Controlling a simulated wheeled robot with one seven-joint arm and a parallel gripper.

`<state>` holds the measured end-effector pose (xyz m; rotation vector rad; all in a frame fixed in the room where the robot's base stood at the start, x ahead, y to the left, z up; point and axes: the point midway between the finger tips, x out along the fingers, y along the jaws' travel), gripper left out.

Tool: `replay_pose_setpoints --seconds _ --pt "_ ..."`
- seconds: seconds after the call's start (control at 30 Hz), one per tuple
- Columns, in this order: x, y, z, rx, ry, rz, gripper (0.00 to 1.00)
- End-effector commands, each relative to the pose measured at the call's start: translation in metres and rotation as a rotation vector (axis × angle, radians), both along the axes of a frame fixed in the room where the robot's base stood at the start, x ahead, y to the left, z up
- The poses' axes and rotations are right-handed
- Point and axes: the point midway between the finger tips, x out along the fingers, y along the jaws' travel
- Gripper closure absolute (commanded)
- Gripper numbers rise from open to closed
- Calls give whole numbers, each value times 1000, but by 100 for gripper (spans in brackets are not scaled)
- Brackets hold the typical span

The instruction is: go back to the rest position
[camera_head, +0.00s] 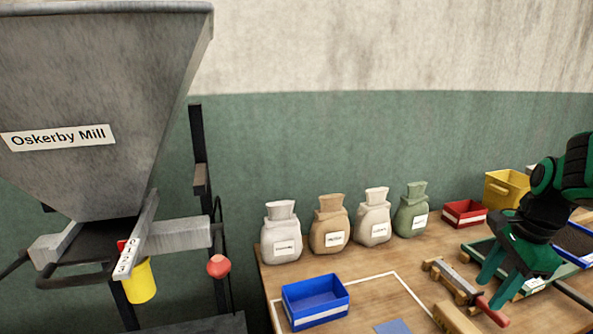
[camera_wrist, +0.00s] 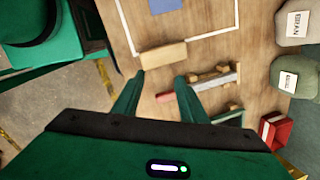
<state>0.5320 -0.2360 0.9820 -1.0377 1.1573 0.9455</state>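My gripper (camera_head: 499,279) is at the right of the head view, over the table. Its two green fingers also show in the wrist view (camera_wrist: 158,84), spread apart with nothing held between them. A tool with a red handle (camera_head: 493,311) lies on a wooden rest (camera_head: 455,281) beside the gripper. In the wrist view the red handle (camera_wrist: 165,97) shows in the gap between the fingers, below them. A pale wooden block (camera_wrist: 164,55) lies on the table beyond the fingertips. How high the fingers are above the table is hard to tell.
Several labelled sacks (camera_head: 327,226) line the back of the wooden table. A blue bin (camera_head: 315,302), red bin (camera_head: 464,213) and yellow bin (camera_head: 505,188) stand there too. A green tray (camera_head: 480,246) is close to my gripper. The grey mill hopper (camera_head: 95,100) fills the left.

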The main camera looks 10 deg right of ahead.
Motion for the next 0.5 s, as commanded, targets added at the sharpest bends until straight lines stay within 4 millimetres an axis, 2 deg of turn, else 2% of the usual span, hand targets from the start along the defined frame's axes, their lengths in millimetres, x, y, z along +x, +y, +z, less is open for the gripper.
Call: replay_pose_setpoints --seconds 0.2,0.5 --pt "-39 28 -1 -67 34 447 61" --pt "-92 55 -5 -123 83 1021 61"
